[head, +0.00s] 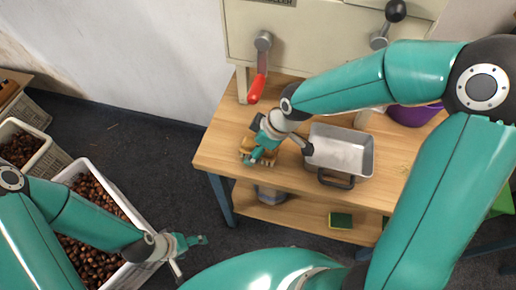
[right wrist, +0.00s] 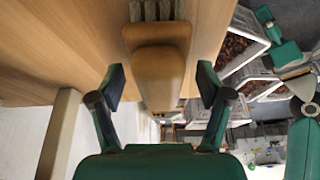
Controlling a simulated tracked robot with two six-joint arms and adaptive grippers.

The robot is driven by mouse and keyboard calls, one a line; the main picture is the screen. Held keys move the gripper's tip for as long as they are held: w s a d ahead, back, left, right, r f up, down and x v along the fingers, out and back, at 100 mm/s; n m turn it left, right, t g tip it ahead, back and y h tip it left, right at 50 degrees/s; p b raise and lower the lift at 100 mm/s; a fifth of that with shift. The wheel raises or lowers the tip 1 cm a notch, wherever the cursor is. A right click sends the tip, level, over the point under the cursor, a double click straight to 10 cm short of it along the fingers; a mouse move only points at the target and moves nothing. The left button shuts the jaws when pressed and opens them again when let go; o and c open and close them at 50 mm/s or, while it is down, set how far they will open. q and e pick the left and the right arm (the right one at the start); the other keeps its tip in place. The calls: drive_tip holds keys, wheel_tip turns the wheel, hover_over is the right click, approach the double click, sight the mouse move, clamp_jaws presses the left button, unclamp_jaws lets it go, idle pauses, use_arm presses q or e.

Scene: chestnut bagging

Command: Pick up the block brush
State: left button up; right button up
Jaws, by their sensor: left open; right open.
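The block brush (right wrist: 158,72) has a tan wooden body and pale bristles. In the right wrist view it lies between the two fingers of my right gripper (right wrist: 160,85), which is open with a gap visible on both sides. In the head view the brush (head: 246,146) is at the left end of the wooden table (head: 222,155), partly hidden by my right gripper (head: 262,152). My left gripper (head: 196,240) is open and empty, beside the large crate of chestnuts and away from the table.
A metal tray (head: 340,157) stands right of the brush. A machine with a red-handled lever (head: 257,88) stands behind. A purple bowl (head: 412,115) is further right. A sponge (head: 341,220) lies on the lower shelf. Chestnut crates (head: 130,212) stand on the floor at left.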

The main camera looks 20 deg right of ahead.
drive_tip(key=shift+w+a+f, duration=0.1)
drive_tip(key=shift+a+f, duration=0.05)
drive_tip(key=shift+f, duration=0.3)
drive_tip(key=shift+c, duration=0.2)
drive_tip(key=c, duration=1.3)
drive_tip(key=shift+r, duration=0.2)
wheel_tip(320, 180, up, 20)
drive_tip(key=shift+f+p, duration=0.1)
drive_tip(key=shift+p, duration=1.05)
